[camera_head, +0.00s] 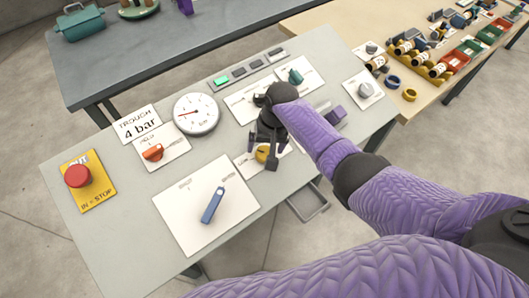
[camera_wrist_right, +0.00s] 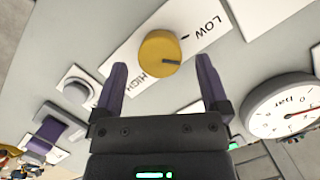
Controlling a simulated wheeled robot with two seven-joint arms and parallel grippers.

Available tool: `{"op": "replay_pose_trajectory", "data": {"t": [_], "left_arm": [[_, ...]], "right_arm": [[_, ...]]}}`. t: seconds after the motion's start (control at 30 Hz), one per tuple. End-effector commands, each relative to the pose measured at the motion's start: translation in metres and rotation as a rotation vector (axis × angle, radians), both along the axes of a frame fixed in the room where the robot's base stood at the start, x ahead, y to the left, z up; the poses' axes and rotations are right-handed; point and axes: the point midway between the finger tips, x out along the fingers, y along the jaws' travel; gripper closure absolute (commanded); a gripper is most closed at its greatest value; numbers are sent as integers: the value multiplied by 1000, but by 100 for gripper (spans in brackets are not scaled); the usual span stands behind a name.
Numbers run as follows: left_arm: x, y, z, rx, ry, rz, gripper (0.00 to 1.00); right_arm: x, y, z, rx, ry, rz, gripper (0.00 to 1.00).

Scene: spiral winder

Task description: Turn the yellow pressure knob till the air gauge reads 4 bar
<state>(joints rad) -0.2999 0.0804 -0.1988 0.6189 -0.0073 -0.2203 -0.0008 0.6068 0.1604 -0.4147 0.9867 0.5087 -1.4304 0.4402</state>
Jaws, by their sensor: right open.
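The yellow pressure knob (camera_head: 262,154) sits on a white plate on the grey panel, partly hidden by my right gripper (camera_head: 262,147). In the right wrist view the round yellow knob (camera_wrist_right: 160,52) lies ahead between the open fingers of my right gripper (camera_wrist_right: 162,70), with gaps on both sides. Its dark mark points toward the right, between the words LOW and HIGH. The round white air gauge (camera_head: 196,114) is left of the knob; its red needle points left. The gauge also shows in the wrist view (camera_wrist_right: 288,108), but its value is too small to read. My left gripper is not in view.
A "TROUGH 4 bar" card (camera_head: 137,124), an orange knob (camera_head: 153,152), a red stop button (camera_head: 77,175) and a blue lever (camera_head: 213,205) are on the panel. A green knob (camera_head: 295,76) and purple switch (camera_head: 336,116) stand close to my right arm.

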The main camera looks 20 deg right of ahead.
Motion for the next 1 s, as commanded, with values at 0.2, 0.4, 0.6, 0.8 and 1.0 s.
{"op": "replay_pose_trajectory", "data": {"t": [0.2,0.4,0.6,0.8,1.0], "left_arm": [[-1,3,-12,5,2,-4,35],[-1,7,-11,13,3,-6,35],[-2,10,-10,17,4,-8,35],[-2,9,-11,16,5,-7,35],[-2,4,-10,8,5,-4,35]], "right_arm": [[1,4,-22,0,0,2,5],[1,4,-20,0,-1,2,5],[1,4,-20,0,-1,2,45],[1,4,-20,0,-1,2,88],[1,4,-20,2,-1,-4,99]]}}
